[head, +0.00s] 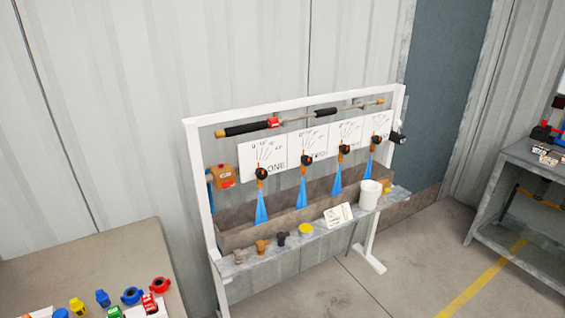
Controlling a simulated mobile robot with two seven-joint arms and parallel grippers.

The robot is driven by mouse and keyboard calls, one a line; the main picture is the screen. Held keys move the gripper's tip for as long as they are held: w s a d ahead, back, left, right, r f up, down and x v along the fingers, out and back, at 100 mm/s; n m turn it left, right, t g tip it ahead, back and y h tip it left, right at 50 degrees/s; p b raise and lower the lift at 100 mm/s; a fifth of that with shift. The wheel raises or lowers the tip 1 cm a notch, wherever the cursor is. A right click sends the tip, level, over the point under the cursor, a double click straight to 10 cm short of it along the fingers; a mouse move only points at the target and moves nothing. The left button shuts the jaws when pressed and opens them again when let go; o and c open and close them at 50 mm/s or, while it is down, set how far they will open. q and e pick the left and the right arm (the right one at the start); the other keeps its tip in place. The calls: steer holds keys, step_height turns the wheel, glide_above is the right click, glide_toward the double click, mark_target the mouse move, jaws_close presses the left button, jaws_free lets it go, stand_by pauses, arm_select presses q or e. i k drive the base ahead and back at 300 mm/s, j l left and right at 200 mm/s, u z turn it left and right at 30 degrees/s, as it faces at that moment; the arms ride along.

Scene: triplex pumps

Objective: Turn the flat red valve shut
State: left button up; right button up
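No part that I can clearly tell as the flat red valve shows. Red parts on the left table (110,245) include a round red fitting (160,285) and a small red block-like part (149,302) beside it. Another red part (541,132) sits with blue pieces on the grey workbench (515,155) at the right edge. These are too small to tell whether any is a valve or how a handle is turned. Neither of my grippers is in view.
A white-framed stand (205,190) holds a trough, blue fan-shaped sprays, angle cards, a black-handled lance (250,128) and a white cup (370,194). Blue, yellow and green fittings crowd the left table's front. Concrete floor (390,262) is clear between stand and workbench.

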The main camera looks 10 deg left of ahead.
mark_target(227, 184)
steer(key=i+l, duration=0.2)
steer(key=l, duration=0.15)
steer(key=i+l+u, duration=0.1)
steer(key=l, duration=0.2)
steer(key=i+l, duration=0.2)
steer(key=l, duration=0.15)
steer(key=i+l+u, duration=0.1)
steer(key=l, duration=0.25)
steer(key=i, duration=0.1)
